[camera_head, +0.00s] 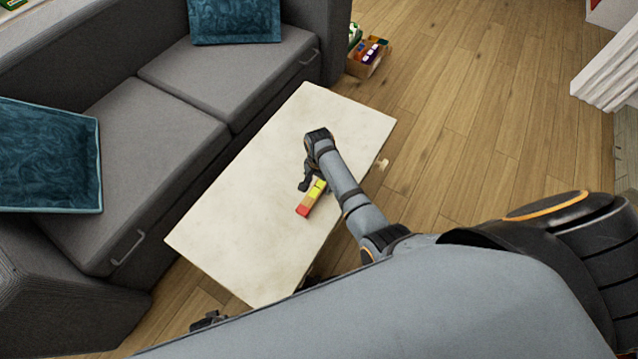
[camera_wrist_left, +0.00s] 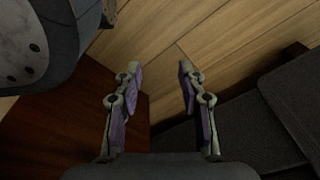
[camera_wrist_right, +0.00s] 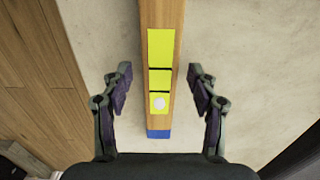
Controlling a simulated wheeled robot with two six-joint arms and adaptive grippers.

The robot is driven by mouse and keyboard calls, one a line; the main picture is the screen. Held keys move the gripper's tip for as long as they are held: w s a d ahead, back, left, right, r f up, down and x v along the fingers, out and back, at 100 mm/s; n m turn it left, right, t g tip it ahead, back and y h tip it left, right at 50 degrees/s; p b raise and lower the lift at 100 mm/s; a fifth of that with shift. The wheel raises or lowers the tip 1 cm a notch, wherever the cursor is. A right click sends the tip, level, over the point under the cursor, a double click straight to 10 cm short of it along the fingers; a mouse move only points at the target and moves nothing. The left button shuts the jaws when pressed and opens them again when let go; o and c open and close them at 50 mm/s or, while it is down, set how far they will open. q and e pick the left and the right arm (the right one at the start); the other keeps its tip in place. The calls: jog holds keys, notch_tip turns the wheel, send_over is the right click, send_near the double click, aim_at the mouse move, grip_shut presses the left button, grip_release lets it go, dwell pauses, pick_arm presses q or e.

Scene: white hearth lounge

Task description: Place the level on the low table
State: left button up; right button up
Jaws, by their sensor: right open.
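The level is a bar with yellow, orange, red and blue parts (camera_head: 311,199). It lies on the pale low table (camera_head: 240,200), near the table's right long side in the head view. In the right wrist view the level (camera_wrist_right: 160,50) runs between the open fingers of my right gripper (camera_wrist_right: 160,85), with a gap on both sides. In the head view my right gripper (camera_head: 304,186) is just above or beside the level, and the arm hides part of it. My left gripper (camera_wrist_left: 157,80) is open and empty, with wood floor behind it in the left wrist view.
A grey sofa (camera_head: 185,85) with teal cushions (camera_head: 235,20) stands along the table's left side. A box of colourful items (camera_head: 367,57) sits on the floor past the table's far end. The rest of the tabletop is bare, and the wood floor (camera_head: 470,110) at right is clear.

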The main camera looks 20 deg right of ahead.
aim_at(319, 186)
pick_arm(q)
jog(key=s+p, duration=0.3)
jog(key=s, duration=0.3)
jog(key=shift+s+a+f, duration=0.15)
jog(key=shift+s+f, duration=0.15)
jog(key=shift+f, duration=0.15)
pick_arm(e)
notch_tip(319, 186, up, 11)
jog(key=shift+r, duration=0.2)
